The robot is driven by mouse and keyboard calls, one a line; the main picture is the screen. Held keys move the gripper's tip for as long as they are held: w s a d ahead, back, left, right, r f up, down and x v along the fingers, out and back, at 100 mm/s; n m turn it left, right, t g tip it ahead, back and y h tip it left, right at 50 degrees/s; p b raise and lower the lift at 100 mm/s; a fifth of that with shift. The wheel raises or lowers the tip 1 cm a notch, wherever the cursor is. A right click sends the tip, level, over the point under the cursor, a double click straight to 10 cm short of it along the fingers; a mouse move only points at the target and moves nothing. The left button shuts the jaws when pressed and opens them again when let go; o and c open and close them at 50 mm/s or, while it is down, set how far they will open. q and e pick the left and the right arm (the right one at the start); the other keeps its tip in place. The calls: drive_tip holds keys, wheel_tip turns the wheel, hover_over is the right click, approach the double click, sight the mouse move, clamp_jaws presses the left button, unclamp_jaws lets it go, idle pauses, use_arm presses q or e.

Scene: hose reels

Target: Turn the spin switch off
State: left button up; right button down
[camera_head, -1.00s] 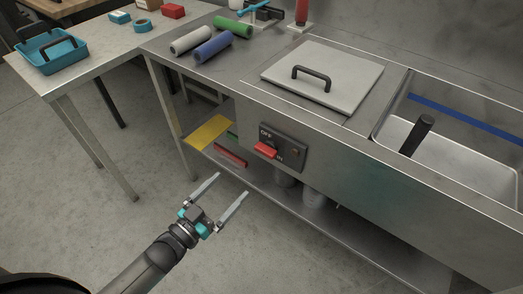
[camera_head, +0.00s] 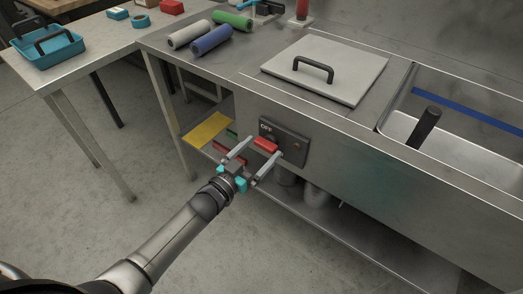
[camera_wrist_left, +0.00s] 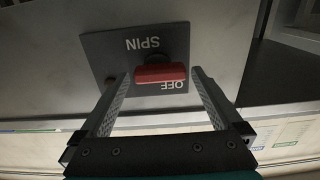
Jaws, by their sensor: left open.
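The spin switch is a red lever (camera_head: 266,145) on a dark panel (camera_head: 297,148) on the front of the steel counter. "OFF" shows at the panel's upper left in the head view. In the left wrist view the red lever (camera_wrist_left: 161,73) lies between "SPIN" and "OFF" on the panel (camera_wrist_left: 106,56), all upside down. My left gripper (camera_head: 262,148) is open, its fingers reaching toward the panel on either side of the lever. In the left wrist view the fingertips (camera_wrist_left: 160,74) flank the lever, with gaps visible; contact cannot be told. My right gripper is not in view.
A lid (camera_head: 350,84) with a black handle lies on the counter, left of a sink basin (camera_head: 397,126). White, green and blue rolls (camera_head: 212,41) lie at the counter's left end. A lower shelf (camera_head: 345,225) runs beneath. A side table (camera_head: 95,57) holds a blue tray (camera_head: 75,57).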

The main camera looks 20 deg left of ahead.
use_arm(q)
drive_tip(key=shift+w+d, duration=0.15)
drive_tip(key=shift+w, duration=0.35)
drive_tip(key=c, duration=1.2)
